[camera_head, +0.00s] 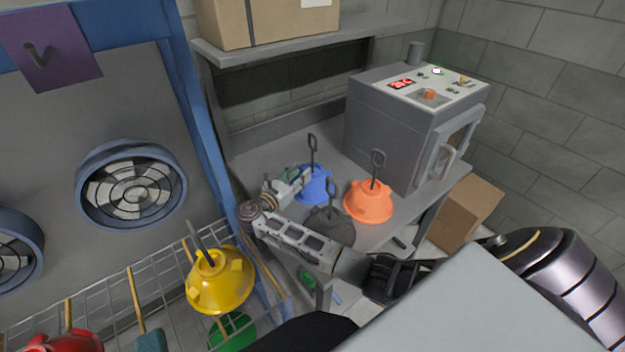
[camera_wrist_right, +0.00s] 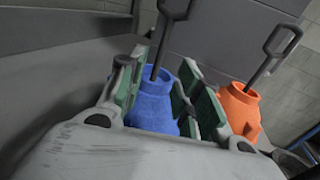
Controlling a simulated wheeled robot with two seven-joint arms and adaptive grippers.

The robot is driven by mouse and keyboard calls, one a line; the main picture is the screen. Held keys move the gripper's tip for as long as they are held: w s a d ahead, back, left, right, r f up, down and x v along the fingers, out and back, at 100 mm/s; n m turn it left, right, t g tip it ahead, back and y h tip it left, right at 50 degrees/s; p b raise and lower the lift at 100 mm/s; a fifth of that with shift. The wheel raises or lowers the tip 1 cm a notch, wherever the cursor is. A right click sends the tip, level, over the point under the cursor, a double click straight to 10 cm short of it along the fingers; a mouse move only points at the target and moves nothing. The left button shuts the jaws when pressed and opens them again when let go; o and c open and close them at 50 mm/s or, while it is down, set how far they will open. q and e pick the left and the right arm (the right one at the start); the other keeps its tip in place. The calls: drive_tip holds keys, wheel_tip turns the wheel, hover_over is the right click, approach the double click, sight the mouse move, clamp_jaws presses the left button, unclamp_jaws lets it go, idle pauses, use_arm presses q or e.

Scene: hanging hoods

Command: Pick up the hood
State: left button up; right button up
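A blue hood (camera_head: 317,188) with an upright dark loop handle stands on the grey workbench (camera_head: 262,163). An orange hood (camera_head: 369,205) stands to its right, and a dark grey hood (camera_head: 340,229) stands nearer, partly behind my right arm. My right gripper (camera_head: 303,178) is at the left side of the blue hood. In the right wrist view its green-padded fingers (camera_wrist_right: 160,92) are spread, with the blue hood (camera_wrist_right: 155,108) showing between and beyond them. I cannot tell whether they touch it. The orange hood (camera_wrist_right: 240,112) is beyond the right finger. My left gripper is not in view.
A grey machine (camera_head: 385,125) with a door handle stands at the back right of the bench. A shelf (camera_head: 290,45) with a cardboard box (camera_head: 265,20) is above. A yellow hood (camera_head: 220,285) hangs by the wire rack (camera_head: 110,315) at left. Another cardboard box (camera_head: 465,215) is right of the bench.

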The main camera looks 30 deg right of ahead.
sight(310, 164)
drive_tip(key=shift+w+d, duration=0.3)
drive_tip(key=shift+d, duration=0.35)
drive_tip(key=shift+p+x, duration=0.55)
drive_tip(key=shift+x, duration=2.1)
drive_tip(key=shift+f, duration=0.1)
clamp_jaws()
